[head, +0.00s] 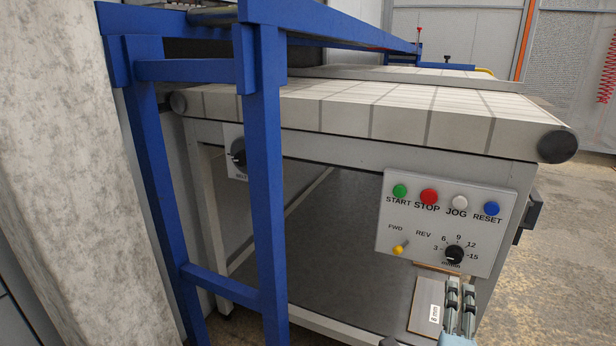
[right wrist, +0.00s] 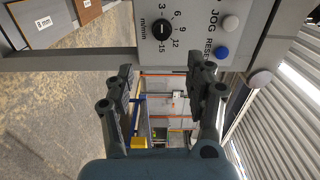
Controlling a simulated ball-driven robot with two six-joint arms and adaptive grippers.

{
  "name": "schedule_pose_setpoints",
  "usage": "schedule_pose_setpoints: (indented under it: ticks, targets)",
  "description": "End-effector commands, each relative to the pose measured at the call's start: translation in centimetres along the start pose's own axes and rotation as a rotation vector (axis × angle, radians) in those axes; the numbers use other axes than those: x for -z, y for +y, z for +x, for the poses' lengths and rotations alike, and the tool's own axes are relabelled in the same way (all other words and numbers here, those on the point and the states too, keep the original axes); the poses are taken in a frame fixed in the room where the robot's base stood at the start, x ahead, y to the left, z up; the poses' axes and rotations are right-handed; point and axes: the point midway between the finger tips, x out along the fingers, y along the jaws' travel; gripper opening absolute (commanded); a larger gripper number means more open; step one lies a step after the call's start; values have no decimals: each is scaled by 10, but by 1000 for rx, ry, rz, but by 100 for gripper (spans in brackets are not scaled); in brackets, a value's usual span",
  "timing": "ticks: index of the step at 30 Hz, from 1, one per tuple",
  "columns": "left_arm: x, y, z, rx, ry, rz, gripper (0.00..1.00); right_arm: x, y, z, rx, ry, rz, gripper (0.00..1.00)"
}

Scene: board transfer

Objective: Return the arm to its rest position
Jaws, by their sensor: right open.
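My right gripper (head: 460,292) is at the lower right of the head view, in front of the conveyor's control panel (head: 446,222) and below its speed knob. In the right wrist view its two dark fingers (right wrist: 167,72) stand apart with nothing between them. The panel shows there too (right wrist: 200,30), beyond the fingertips. My left gripper is in neither view. A board (head: 422,303) with a white thickness label lies low beside the right gripper, partly hidden by it. In the right wrist view, labelled boards (right wrist: 62,27) show at the upper left, apart from the fingers.
The conveyor (head: 400,112) has a pale slatted belt and a dark end roller (head: 558,147). A blue frame (head: 265,190) stands at the left, beside a rough pale pillar (head: 75,150). Open concrete floor (head: 570,250) lies at the right.

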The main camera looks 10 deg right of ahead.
Motion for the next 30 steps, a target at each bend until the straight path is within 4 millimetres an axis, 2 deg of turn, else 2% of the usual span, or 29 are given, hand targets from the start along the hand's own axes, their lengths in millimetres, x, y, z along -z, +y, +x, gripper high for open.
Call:
schedule_pose_setpoints:
  ticks: [1,2,5,6,8,9,11,12,15,18,22,24,26,30]
  targets:
    - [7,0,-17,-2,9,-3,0,13,2,-10,-27,-17,-56,55]
    - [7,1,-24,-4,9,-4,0,18,14,-19,-54,-48,-116,55]
    - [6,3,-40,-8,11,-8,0,31,72,-59,-181,-220,-384,55]
    - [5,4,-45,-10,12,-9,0,38,98,-80,-239,-303,-502,55]
    - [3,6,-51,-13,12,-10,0,52,136,-113,-325,-429,-672,55]
    - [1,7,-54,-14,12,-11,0,63,159,-136,-380,-511,-776,55]
    - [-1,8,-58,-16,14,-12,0,83,190,-172,-460,-636,-923,55]
    - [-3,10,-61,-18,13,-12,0,99,209,-196,-511,-718,-1015,55]
    - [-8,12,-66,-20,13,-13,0,142,247,-258,-632,-928,-1226,55]
    - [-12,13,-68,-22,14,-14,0,184,272,-312,-733,-1129,-1399,55]
    - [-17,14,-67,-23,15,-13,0,224,290,-363,-820,-1351,-1558,55]
    - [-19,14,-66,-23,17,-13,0,236,294,-381,-845,-1442,-1615,55]
    - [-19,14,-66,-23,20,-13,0,243,296,-390,-855,-1503,-1652,55]
    - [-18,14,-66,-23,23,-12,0,245,296,-394,-855,-1536,-1673,55]
